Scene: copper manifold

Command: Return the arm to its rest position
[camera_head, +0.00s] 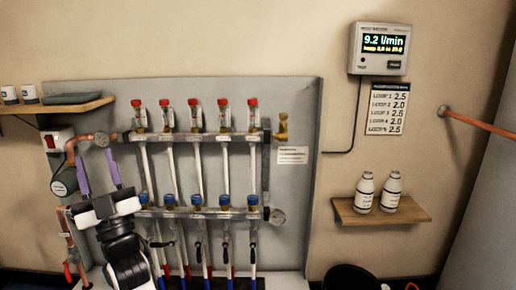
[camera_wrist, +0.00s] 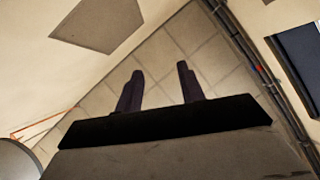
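My gripper (camera_head: 98,172) is raised in front of the left part of the copper manifold's grey back panel in the head view. Its two purple fingers point up and stand apart, with nothing between them. In the wrist view my gripper (camera_wrist: 159,90) also shows open and empty, with tiled floor (camera_wrist: 155,55) beyond the fingers. The upper manifold bar (camera_head: 185,137) has red-capped flow meters, and the lower bar (camera_head: 185,212) has blue caps. My arm hides part of the manifold's lower left.
A wooden shelf (camera_head: 75,108) with cups is above left. A display (camera_head: 382,48) reads 9.2 l/min. Two white bottles stand on a right shelf (camera_head: 350,216). A black bucket (camera_head: 350,278) is below.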

